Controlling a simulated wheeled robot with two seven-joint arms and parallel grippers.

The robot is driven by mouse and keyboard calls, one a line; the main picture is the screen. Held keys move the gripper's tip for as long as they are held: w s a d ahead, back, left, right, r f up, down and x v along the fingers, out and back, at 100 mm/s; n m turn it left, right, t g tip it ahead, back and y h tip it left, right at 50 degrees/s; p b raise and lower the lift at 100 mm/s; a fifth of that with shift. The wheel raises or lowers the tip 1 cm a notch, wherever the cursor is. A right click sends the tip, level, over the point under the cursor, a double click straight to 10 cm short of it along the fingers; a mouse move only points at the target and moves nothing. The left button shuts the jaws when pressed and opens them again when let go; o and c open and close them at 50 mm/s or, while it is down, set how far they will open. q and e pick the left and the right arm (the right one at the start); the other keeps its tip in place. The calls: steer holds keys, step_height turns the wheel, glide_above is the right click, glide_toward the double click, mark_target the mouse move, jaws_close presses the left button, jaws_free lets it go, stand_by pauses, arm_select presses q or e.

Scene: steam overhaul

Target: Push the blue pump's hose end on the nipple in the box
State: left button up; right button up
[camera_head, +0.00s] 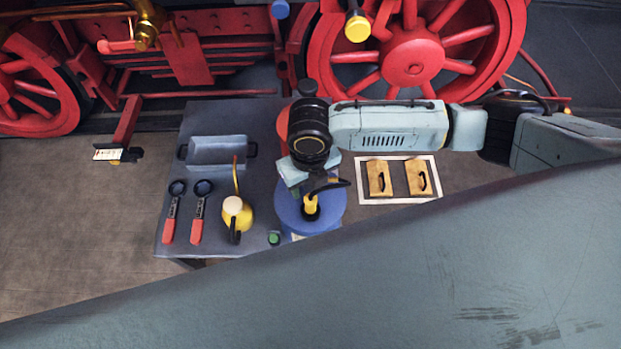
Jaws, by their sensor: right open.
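A blue round drum (289,212), which looks like the blue pump, stands at the right end of the dark table. A yellow piece with a black tip (311,206) is on top of it. My right gripper (322,186) is directly above the drum, pointing down, open. A short black piece, perhaps the hose end, shows by its fingers; I cannot tell whether it lies between them. The wrist hides the drum's far part. I cannot make out the nipple or its box. My left gripper is not in view.
On the dark table (262,170) are a grey tray (217,151), two red-handled tools (169,225) (197,226), a yellow oil can (238,216) and a small green item (274,238). A white-framed mat (399,198) holds two wooden blocks. Red locomotive wheels (411,66) stand behind.

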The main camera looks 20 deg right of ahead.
steer(key=shift+w+d, duration=0.1)
steer(key=shift+d, duration=0.2)
steer(key=shift+f, duration=0.2)
step_height(320, 180, down, 6)
steer(key=b, duration=0.8)
steer(key=shift+f, duration=0.95)
steer(key=shift+f+b, duration=0.3)
steer(key=shift+b, duration=0.05)
steer(key=c, duration=1)
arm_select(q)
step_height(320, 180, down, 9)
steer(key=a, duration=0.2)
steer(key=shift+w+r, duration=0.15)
